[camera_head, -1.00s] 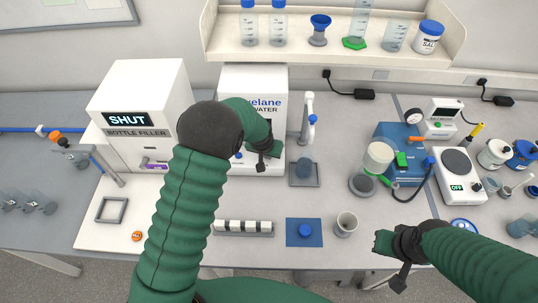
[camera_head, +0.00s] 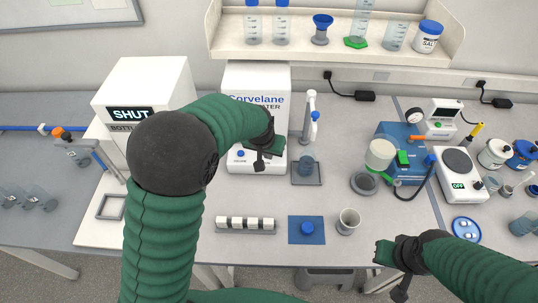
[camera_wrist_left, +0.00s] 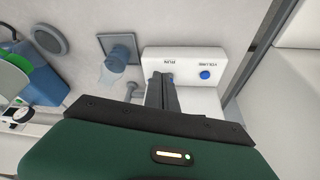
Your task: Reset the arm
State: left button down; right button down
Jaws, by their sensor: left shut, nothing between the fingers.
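My left arm, in dark green sleeving, rises from the bottom of the head view and bends over the bench. Its gripper (camera_head: 260,163) is shut and empty in front of the white water dispenser (camera_head: 268,80). In the left wrist view the closed fingers (camera_wrist_left: 163,88) lie over the panel marked RUN and VOLUME, with its blue button (camera_wrist_left: 204,75). I cannot tell whether they touch it. My right gripper (camera_head: 401,290) hangs at the lower right by the bench's front edge; whether its fingers are open is unclear.
A beaker (camera_head: 307,163) stands on the dispenser's tray. The bottle filler (camera_head: 150,83) is at the left, partly behind my arm. A rack (camera_head: 245,231), a blue mat (camera_head: 293,236) and a cup (camera_head: 348,222) are in front. Blue equipment (camera_head: 397,142) and a balance (camera_head: 460,173) stand right.

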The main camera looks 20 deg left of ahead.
pick_arm(q)
jog(key=s+a+f+g+b, duration=0.1)
jog(key=s+f+b, duration=0.1)
jog(key=s, duration=0.8)
jog(key=s+f+b, duration=0.3)
jog(key=s+f, duration=0.1)
jog(key=s, duration=0.7)
jog(key=shift+s+a+f+g+b, duration=0.25)
jog(key=shift+s+a+g+b, duration=0.05)
jog(key=shift+a+g, duration=0.1)
jog(key=shift+s, duration=0.1)
jog(key=shift+a, duration=0.1)
